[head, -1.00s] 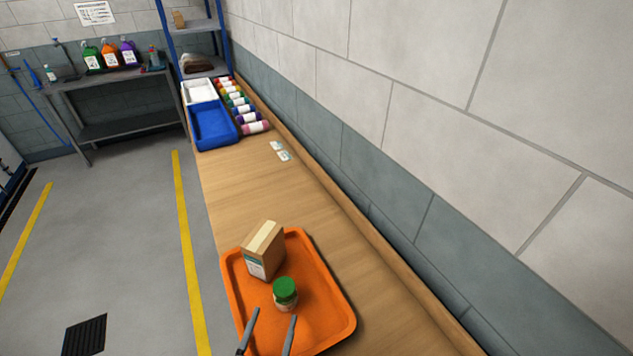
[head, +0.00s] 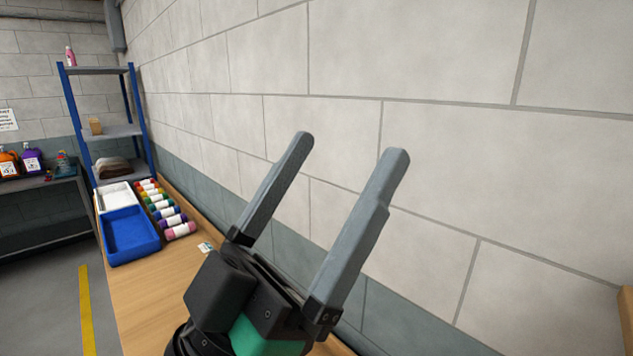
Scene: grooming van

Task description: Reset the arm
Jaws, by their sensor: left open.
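My left gripper (head: 345,145) is raised large in the middle of the head view, in front of the wall. Its two grey fingers are spread wide apart with nothing between them, pointing up and to the right. The wooden bench runs below and behind it, partly covered by the gripper's body. My right gripper is not in view.
On the bench (head: 150,300) stand a blue tray (head: 130,236), a white tray (head: 115,200) and a row of coloured rolls (head: 165,208). A blue-framed shelf (head: 105,132) stands at the back left. The block wall (head: 480,160) fills the right side.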

